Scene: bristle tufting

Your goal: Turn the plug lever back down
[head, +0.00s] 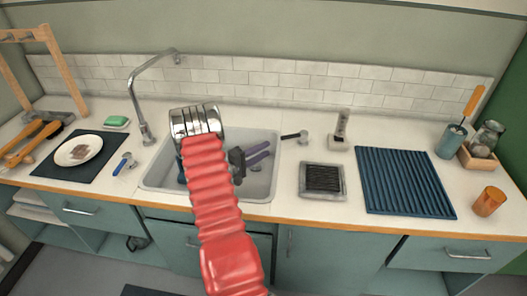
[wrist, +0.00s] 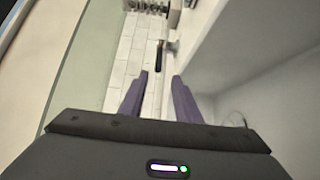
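The plug lever (head: 294,136) is at the right rear of the sink, with a dark handle pointing left from a round grey knob. It also shows in the wrist view (wrist: 160,55), ahead of the fingertips, with its dark handle pointing toward them. My gripper (head: 268,149) is over the right part of the sink, its purple fingers pointing right toward the lever. In the wrist view my gripper (wrist: 158,78) is open, with a clear gap and nothing between the fingers. The lever appears apart from both fingertips. The plug itself is not visible.
The grey sink (head: 262,190) lies below my arm. A curved tap (head: 146,80) rises at its left rear. A grey upright device (head: 340,127) stands right of the lever. A dark-bristled tray (head: 322,180) and blue ribbed mat (head: 405,182) lie to the right.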

